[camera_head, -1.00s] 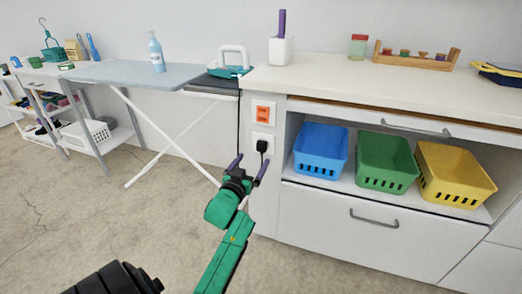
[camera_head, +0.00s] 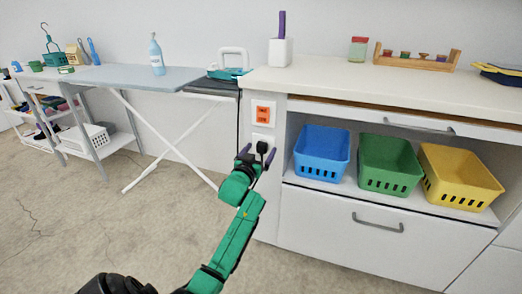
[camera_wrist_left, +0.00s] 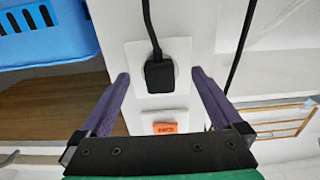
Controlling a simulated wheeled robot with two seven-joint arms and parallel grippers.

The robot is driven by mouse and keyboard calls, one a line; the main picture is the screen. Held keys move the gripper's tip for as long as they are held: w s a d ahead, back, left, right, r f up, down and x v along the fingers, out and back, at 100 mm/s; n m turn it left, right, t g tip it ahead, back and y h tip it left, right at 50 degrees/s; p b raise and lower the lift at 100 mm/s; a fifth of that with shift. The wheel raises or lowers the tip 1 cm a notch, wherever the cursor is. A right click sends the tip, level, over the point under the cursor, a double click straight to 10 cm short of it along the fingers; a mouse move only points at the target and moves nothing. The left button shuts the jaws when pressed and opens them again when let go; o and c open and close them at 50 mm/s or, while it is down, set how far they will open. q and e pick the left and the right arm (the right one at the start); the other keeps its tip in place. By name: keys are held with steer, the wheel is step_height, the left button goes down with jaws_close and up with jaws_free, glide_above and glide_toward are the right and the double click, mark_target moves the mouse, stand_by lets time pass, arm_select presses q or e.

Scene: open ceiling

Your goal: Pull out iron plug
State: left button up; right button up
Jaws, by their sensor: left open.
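The iron plug (camera_head: 262,147) is black and sits in a white wall socket (camera_wrist_left: 137,56) on the cabinet's side panel. Its black cord (camera_wrist_left: 151,25) leads away from the plug. My left gripper (camera_head: 257,154) is at the socket with its purple fingers open. In the left wrist view, the plug (camera_wrist_left: 160,74) lies between the spread fingertips of my left gripper (camera_wrist_left: 160,76), with a gap visible on both sides. The teal and white iron (camera_head: 230,68) rests at the right end of the ironing board (camera_head: 135,75). My right gripper is out of view.
An orange-labelled plate (camera_head: 263,113) is just above the socket. Blue (camera_head: 321,155), green (camera_head: 388,166) and yellow (camera_head: 460,178) baskets stand on the open shelf to the right. Ironing board legs cross to the left. The floor in front is clear.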

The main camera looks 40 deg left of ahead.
arm_select(q)
steer(key=shift+p, duration=0.55)
stand_by(0.6)
jaws_close()
stand_by(0.4)
steer(key=shift+p+v, duration=1.05)
steer(key=shift+v, duration=0.45)
steer(key=shift+p+v, duration=0.95)
steer(key=shift+v, duration=0.55)
